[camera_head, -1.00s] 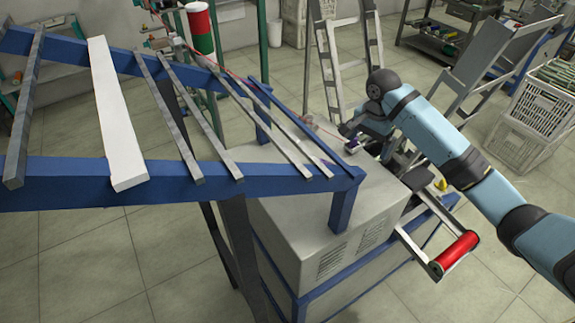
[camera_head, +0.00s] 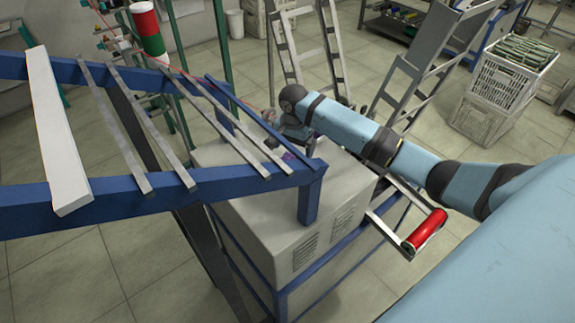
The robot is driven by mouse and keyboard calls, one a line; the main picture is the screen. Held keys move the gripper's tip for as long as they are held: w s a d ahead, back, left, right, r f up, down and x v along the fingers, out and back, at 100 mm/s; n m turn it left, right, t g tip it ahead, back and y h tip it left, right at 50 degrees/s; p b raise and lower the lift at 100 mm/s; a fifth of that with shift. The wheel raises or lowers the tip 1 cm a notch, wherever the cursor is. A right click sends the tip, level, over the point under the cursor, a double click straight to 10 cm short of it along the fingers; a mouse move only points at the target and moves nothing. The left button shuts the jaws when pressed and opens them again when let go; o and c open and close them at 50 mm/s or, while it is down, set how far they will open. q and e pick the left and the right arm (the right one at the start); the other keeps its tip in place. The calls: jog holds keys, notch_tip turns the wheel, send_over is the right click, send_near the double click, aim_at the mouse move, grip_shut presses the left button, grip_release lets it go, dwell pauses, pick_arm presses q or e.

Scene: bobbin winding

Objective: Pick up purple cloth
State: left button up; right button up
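A small purple patch (camera_head: 289,156), which looks like the purple cloth, shows on the grey machine box just behind the slanted rails. Most of it is hidden by the rails and my arm. My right arm comes in from the right, and its gripper (camera_head: 287,141) is low over the back of the box, close to the purple patch. The fingers are small and partly hidden, so I cannot tell whether they are open, shut or touching the cloth. My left gripper is not in view.
A blue frame with slanted metal rails (camera_head: 125,130) stands in front of the grey machine box (camera_head: 285,220). A red roller (camera_head: 425,232) sticks out at the box's right. Ladders (camera_head: 335,50) and a white crate (camera_head: 500,85) stand behind.

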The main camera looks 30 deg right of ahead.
aim_at(291, 159)
jog(key=shift+w+a+f+p, duration=0.15)
jog(key=shift+f+p, duration=0.2)
jog(key=shift+f, duration=0.9)
jog(key=shift+w+a+f+p, duration=0.15)
jog(key=shift+f+p, duration=0.2)
jog(key=shift+f, duration=0.9)
jog(key=shift+s+f, duration=0.1)
jog(key=shift+f, duration=0.15)
jog(key=c, duration=0.9)
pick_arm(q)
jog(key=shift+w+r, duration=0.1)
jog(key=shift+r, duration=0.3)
pick_arm(e)
jog(key=shift+c, duration=0.8)
pick_arm(q)
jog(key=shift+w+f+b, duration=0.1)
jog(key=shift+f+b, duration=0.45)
jog(key=shift+b, duration=0.5)
pick_arm(e)
notch_tip(291, 159, up, 20)
